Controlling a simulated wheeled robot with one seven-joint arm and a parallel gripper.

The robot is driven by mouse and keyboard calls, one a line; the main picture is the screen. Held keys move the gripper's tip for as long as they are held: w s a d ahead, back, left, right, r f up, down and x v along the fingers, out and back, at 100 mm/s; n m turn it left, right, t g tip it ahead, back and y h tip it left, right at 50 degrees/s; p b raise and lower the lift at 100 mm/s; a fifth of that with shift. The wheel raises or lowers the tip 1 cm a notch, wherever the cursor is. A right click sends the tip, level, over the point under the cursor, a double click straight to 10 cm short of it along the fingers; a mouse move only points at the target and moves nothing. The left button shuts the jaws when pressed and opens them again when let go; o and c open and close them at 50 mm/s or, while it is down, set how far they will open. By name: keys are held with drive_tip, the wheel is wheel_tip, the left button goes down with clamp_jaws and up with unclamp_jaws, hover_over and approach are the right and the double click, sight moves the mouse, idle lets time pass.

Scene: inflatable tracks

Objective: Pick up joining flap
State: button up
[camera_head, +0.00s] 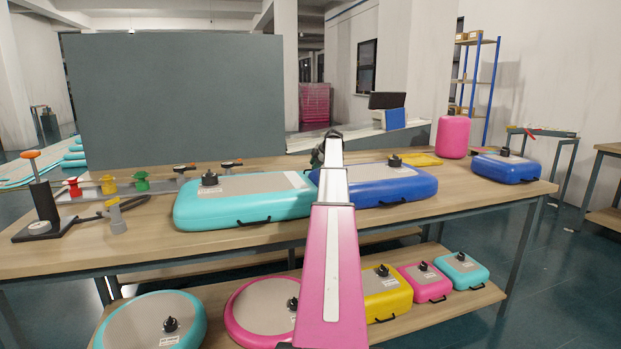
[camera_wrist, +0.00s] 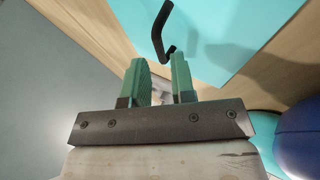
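I cannot tell for sure which thing is the joining flap. A flat yellow piece (camera_head: 420,159) lies on the table behind the blue inflatable track (camera_head: 390,188); it may be the flap. My gripper (camera_wrist: 166,80) has two green fingers standing apart, with no held object visible between them. In the wrist view, a black handle (camera_wrist: 158,32) on a teal surface (camera_wrist: 215,30) is just beyond the fingertips. In the head view my arm crosses the middle of the table and hides most of my gripper.
A teal track (camera_head: 240,204) touches or nearly touches the blue one. A pump stand (camera_head: 42,205) is at the left. Several inflatables fill the lower shelf (camera_head: 455,307).

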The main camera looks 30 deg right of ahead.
drive_tip(key=x, duration=0.3)
drive_tip(key=shift+w+a+f, duration=0.1)
drive_tip(key=shift+w+f, duration=0.05)
drive_tip(key=shift+f, duration=0.1)
clamp_jaws()
